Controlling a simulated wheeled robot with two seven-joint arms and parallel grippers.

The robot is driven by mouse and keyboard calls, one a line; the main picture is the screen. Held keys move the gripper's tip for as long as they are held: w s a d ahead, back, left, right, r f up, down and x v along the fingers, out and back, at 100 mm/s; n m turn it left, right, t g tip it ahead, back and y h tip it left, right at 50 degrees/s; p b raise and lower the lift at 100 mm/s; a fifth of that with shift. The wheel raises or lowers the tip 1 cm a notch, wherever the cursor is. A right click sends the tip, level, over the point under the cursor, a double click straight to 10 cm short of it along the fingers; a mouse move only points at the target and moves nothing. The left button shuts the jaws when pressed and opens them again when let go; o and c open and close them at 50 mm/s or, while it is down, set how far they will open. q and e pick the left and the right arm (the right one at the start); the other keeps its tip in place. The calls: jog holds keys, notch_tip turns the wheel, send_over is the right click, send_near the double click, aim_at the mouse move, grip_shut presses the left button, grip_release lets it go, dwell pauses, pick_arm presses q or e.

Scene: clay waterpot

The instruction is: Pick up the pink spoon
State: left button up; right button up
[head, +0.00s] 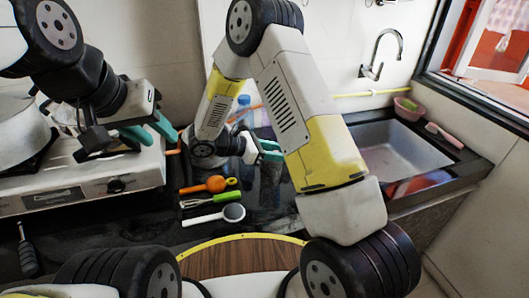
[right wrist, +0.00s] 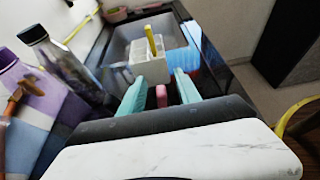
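In the right wrist view a small pink piece (right wrist: 161,96) shows in the gap between the teal fingers of my right gripper (right wrist: 160,90). It may be the pink spoon, but its full shape is hidden, and neither finger clearly touches it. In the head view my right gripper (head: 270,151) is partly hidden by my right arm, over the dark counter left of the sink. My left gripper (head: 150,131) is open and empty above the stove's right side, its teal fingers apart. A long pink utensil (head: 445,136) lies right of the sink; I cannot tell if it is a spoon.
An orange ladle (head: 214,184), a green-handled whisk (head: 208,200) and a white ladle (head: 220,215) lie on the counter. A dark bottle (right wrist: 55,60) stands left. The sink (head: 395,155) is right.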

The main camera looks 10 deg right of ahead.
jog(key=shift+x, duration=0.75)
grip_shut()
dwell(0.9)
